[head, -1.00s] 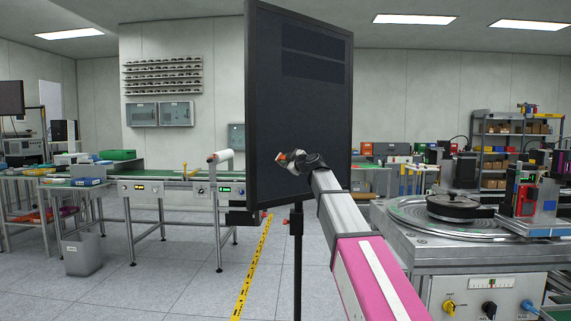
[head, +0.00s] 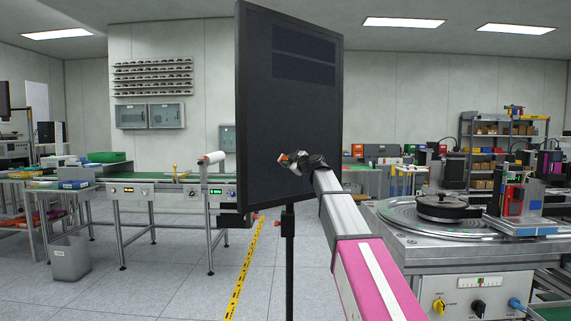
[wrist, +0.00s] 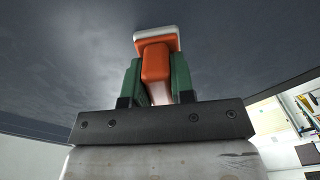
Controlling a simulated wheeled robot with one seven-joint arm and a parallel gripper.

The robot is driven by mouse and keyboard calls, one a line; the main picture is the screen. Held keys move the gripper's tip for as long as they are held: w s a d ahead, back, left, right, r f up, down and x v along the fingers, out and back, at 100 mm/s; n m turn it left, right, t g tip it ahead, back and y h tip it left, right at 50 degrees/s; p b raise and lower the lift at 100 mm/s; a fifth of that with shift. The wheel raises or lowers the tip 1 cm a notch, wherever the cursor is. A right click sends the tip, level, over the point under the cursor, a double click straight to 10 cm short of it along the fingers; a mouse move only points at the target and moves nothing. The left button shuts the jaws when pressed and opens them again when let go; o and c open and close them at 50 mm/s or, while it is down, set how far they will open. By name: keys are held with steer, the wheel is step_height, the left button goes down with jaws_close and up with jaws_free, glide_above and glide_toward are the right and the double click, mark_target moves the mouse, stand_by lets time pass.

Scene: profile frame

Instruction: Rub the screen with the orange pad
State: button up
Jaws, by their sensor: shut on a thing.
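The dark screen (head: 290,125) stands upright on a black pole in the middle of the head view. It fills most of the wrist view as a grey-blue surface (wrist: 70,60) with a pale smudgy patch at the upper left. My gripper (wrist: 158,85) has green fingers shut on the orange pad (wrist: 157,60). The pad has an orange grip and a white face at its far end, toward the screen. In the head view the pad (head: 283,157) is a small orange spot in front of the screen. I cannot tell whether its white face touches the screen.
A round metal turntable machine (head: 440,215) stands close on the right. A conveyor bench (head: 165,190) is on the left behind the screen, with a grey bin (head: 70,258) on the floor. Yellow tape (head: 246,265) marks the floor. Open floor lies at the lower left.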

steer(key=shift+w+d+r, duration=0.1)
steer(key=shift+d+r, duration=0.15)
steer(key=shift+r, duration=0.7)
steer(key=shift+s+a, duration=0.75)
steer(key=shift+a, duration=0.25)
steer(key=shift+s+a, duration=0.75)
steer(key=shift+a, duration=0.3)
steer(key=shift+s+a, duration=0.75)
steer(key=shift+a, duration=0.25)
steer(key=shift+d+r, duration=0.1)
steer(key=shift+r, duration=0.9)
steer(key=shift+w+d, duration=1.15)
steer(key=shift+d, duration=0.2)
steer(key=shift+w+d, duration=1.1)
steer(key=shift+d, duration=0.3)
steer(key=shift+w+d, duration=1.15)
steer(key=shift+d, duration=0.2)
steer(key=shift+s+d, duration=0.1)
steer(key=shift+v, duration=2.9)
